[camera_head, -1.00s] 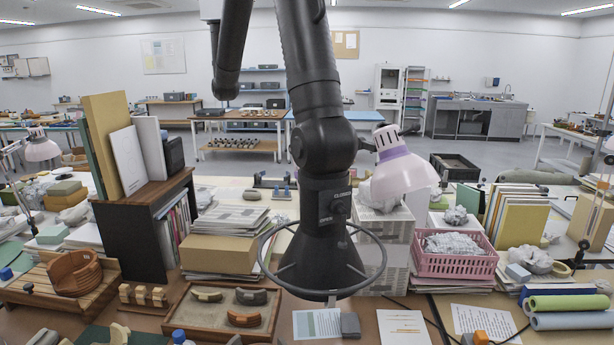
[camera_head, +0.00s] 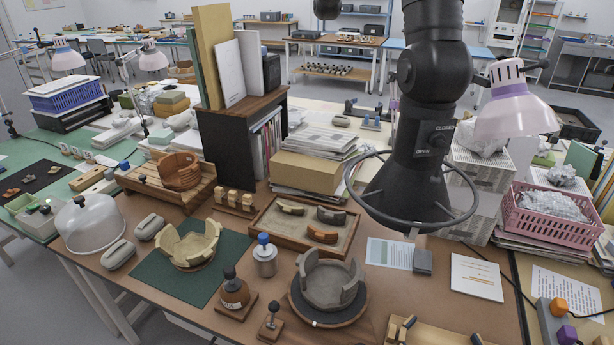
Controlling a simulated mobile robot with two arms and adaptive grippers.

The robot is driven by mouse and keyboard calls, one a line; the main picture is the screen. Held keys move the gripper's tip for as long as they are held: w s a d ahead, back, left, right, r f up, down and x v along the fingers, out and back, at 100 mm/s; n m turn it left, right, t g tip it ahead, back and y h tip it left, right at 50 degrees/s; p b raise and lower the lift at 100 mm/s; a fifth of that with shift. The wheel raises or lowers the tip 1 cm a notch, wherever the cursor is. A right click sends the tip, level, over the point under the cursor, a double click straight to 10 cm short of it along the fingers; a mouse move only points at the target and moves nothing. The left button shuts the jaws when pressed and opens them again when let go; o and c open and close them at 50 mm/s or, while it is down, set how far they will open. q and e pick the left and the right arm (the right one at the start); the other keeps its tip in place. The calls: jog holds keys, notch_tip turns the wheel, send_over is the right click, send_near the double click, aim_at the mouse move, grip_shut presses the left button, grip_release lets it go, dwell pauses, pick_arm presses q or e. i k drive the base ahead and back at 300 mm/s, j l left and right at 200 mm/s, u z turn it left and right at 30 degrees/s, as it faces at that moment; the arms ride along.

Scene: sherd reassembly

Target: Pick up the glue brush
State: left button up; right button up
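A brown bottle (camera_head: 235,293) with a dark top and a pale label stands on a wooden block at the front middle of the table. Close to its right, a small dark stem with a round black knob (camera_head: 270,322) stands on its own wooden block. I cannot tell which of these, if either, is the glue brush. A grey partial vessel (camera_head: 329,285) sits on a round dark stand to their right. A cream partial vessel (camera_head: 188,246) sits on a green mat (camera_head: 150,272) to their left. Neither of my grippers is in view.
A black extraction hood (camera_head: 418,190) with a wire ring hangs low over the right middle. A jar with a blue lid (camera_head: 264,256) stands behind the bottle. A sherd tray (camera_head: 280,232) lies farther back. A clear dome (camera_head: 90,226) stands at left.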

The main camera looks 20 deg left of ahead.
aim_at(233, 284)
jog(key=u, duration=1.05)
